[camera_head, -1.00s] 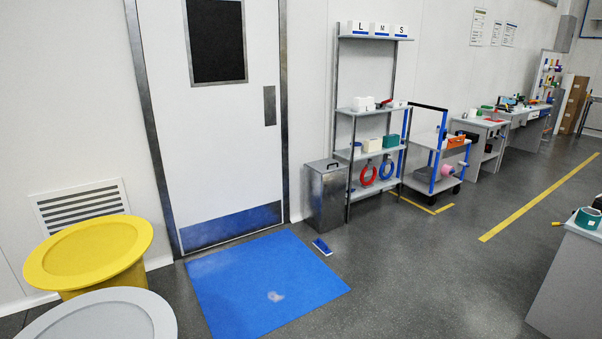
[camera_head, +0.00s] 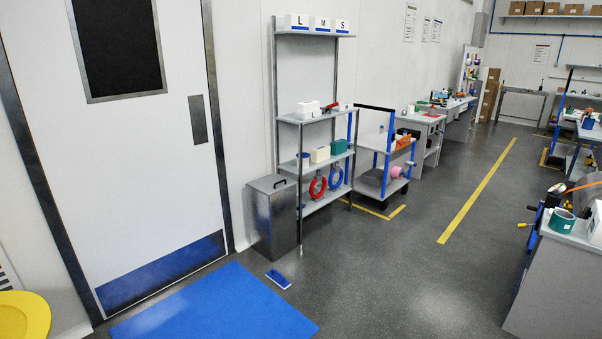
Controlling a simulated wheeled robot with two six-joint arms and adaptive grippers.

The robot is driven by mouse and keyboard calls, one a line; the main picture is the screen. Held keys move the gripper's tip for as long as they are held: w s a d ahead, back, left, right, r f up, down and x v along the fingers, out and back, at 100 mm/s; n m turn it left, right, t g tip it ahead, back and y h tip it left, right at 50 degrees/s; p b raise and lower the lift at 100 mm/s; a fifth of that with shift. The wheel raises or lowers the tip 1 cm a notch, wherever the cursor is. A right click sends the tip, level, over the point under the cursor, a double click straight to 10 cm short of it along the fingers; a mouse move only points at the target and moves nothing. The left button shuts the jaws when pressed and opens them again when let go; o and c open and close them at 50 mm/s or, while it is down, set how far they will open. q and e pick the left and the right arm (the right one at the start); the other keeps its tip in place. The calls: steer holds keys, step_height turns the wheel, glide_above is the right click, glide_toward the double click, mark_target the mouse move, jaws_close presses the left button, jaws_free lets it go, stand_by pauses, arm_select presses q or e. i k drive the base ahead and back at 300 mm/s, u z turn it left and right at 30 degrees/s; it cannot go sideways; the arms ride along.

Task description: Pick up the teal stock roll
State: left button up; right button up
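A teal roll (camera_head: 561,221) with a pale inside lies on the corner of a grey bench (camera_head: 569,238) at the right. Its open centre faces up and towards me. Another teal item, a box-like one (camera_head: 338,147), stands on the middle shelf of the rack; it does not look like a roll. Neither of my grippers shows in the head view.
A blue mat (camera_head: 215,308) lies before the white door, with a small blue item (camera_head: 278,279) beside it. A metal bin (camera_head: 272,217), shelf rack (camera_head: 328,200) and blue-framed cart (camera_head: 381,185) line the wall. Open grey floor (camera_head: 400,270) lies between them and the bench.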

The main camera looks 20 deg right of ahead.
mark_target(561, 221)
steer(key=z, duration=0.55)
steer(key=i, duration=0.95)
steer(key=z, duration=1.6)
steer(key=i, duration=1.2)
steer(key=z, duration=0.9)
steer(key=i, duration=1.75)
steer(key=z, duration=0.2)
